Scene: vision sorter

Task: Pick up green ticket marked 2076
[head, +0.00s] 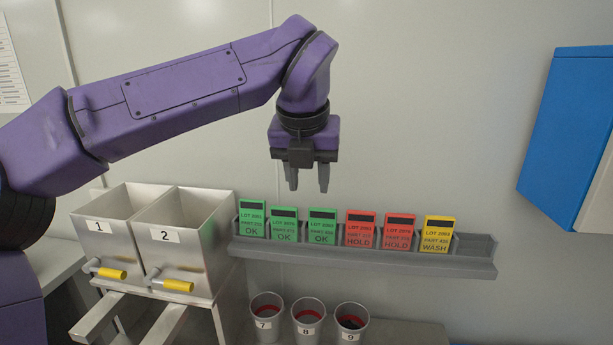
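Three green tickets marked OK stand at the left of a grey wall rack (470,265). The middle green ticket (284,225) seems to read LOT 2076, though its print is small. The left green ticket (251,219) and the right green ticket (321,227) stand either side of it, with lot numbers hard to read. My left gripper (308,188) hangs above the green tickets, fingers pointing down and apart, with nothing between them. In the picture it is above and slightly right of the middle green ticket. My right gripper is out of view.
Two red HOLD tickets (360,230) (399,233) and a yellow WASH ticket (437,234) fill the rack's right part; its right end slot is empty. Metal bins 1 (97,226) and 2 (165,236) stand left. Cups 7, 8 (307,316) and 9 stand below. A blue cabinet (568,130) hangs right.

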